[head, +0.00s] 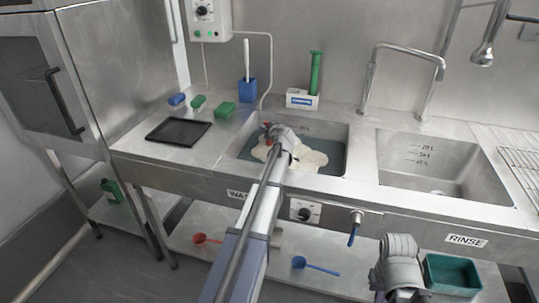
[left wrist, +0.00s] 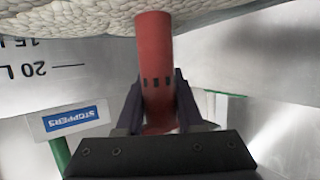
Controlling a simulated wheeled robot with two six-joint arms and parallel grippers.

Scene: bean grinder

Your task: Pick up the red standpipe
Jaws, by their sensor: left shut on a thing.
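The red standpipe (left wrist: 155,45) is between the two dark fingers of my left gripper (left wrist: 159,100) in the left wrist view, and the gripper is shut on it. Its far end shows against the pale foam (left wrist: 75,18); I cannot tell whether it touches the foam. In the head view a small red part of the standpipe (head: 267,126) shows over the wash sink (head: 243,147), beside my left wrist. My left gripper (head: 271,136) is mostly hidden there by its own arm. Part of my right arm shows at the lower right, but its fingers do not.
A white stoppers box (head: 301,100) with a green pipe (head: 315,72) stands behind the wash sink. The rinse sink (head: 440,165) and its tall tap (head: 401,62) are to the right. A black tray (head: 178,132) and several blocks lie left. Pale foam covers part of the sink.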

